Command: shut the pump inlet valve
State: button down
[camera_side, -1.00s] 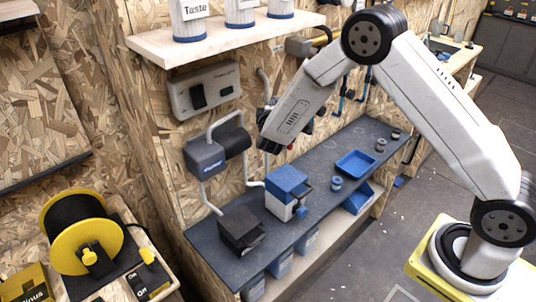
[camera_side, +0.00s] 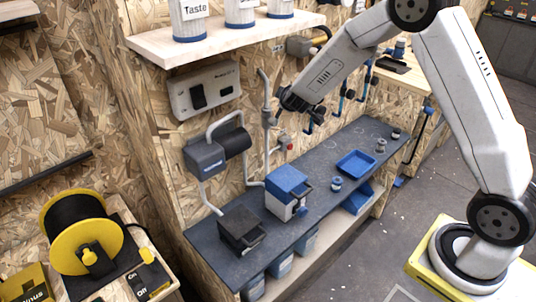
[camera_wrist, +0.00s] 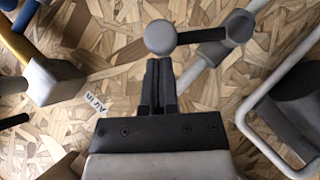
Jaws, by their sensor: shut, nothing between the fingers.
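The grey-and-black pump (camera_side: 207,157) hangs on the wooden wall in the side view. My fingers are hard to make out against the pipe in the side view.
A blue-topped box (camera_side: 288,183), a dark box (camera_side: 240,229) and a blue tray (camera_side: 355,163) stand on the dark shelf (camera_side: 330,150). A grey wall box (camera_side: 205,90) is above the pump. A pale label (camera_wrist: 97,107) is on the wall.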

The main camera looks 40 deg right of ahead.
jog(key=d+f+m+y, duration=0.1)
jog(key=d+f+y, duration=0.1)
jog(key=d+f, duration=0.2)
jog(key=shift+d+f+m+g+y, duration=0.3)
jog(key=shift+d+m+y, duration=0.1)
jog(key=shift+d, duration=0.45)
jog(key=shift+r, duration=0.1)
dwell(0.6)
jog(key=s+r, duration=0.7)
jog(key=r, duration=0.3)
jog(key=shift+r, duration=0.4)
jog(key=shift+a, duration=0.1)
